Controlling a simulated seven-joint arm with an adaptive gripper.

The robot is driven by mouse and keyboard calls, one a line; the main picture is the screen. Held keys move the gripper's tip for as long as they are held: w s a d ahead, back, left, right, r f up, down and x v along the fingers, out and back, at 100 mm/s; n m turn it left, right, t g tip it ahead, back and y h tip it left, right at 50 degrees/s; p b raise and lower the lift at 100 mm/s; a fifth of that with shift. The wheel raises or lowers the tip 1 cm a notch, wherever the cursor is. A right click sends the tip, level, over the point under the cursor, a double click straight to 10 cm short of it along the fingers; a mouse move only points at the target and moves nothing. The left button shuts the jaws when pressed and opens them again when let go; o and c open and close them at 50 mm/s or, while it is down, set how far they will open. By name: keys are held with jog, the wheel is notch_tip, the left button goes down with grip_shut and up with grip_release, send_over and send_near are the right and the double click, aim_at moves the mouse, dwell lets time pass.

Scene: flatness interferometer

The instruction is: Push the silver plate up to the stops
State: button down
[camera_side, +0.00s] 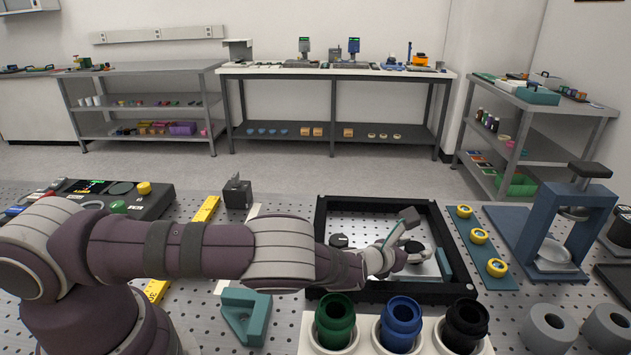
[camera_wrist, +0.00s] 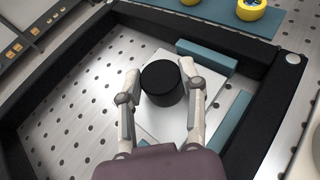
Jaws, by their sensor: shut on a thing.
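The silver plate (camera_wrist: 155,121) lies flat on the perforated floor inside a black frame. A black round knob (camera_wrist: 164,83) stands on it. My gripper (camera_wrist: 163,84) is shut on this knob, one finger on each side. In the side view my gripper (camera_side: 405,253) is low over the right half of the frame and hides part of the plate (camera_side: 427,268). Two teal stops lie by the plate in the wrist view: one along its upper edge (camera_wrist: 207,57), one along its right edge (camera_wrist: 231,122). The plate is close to both; I cannot tell whether it touches them.
The black frame (camera_wrist: 265,62) walls in the work area. Bare perforated floor (camera_wrist: 75,100) lies left of the plate. In the side view, green (camera_side: 335,322), blue (camera_side: 400,322) and black (camera_side: 465,325) cups stand in front. A blue strip (camera_side: 468,228) with yellow rings lies right of the frame.

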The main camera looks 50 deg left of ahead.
jog(key=shift+s+d, duration=0.15)
jog(key=c, duration=0.6)
grip_release()
jog(key=shift+o, duration=0.2)
jog(key=v, duration=1.2)
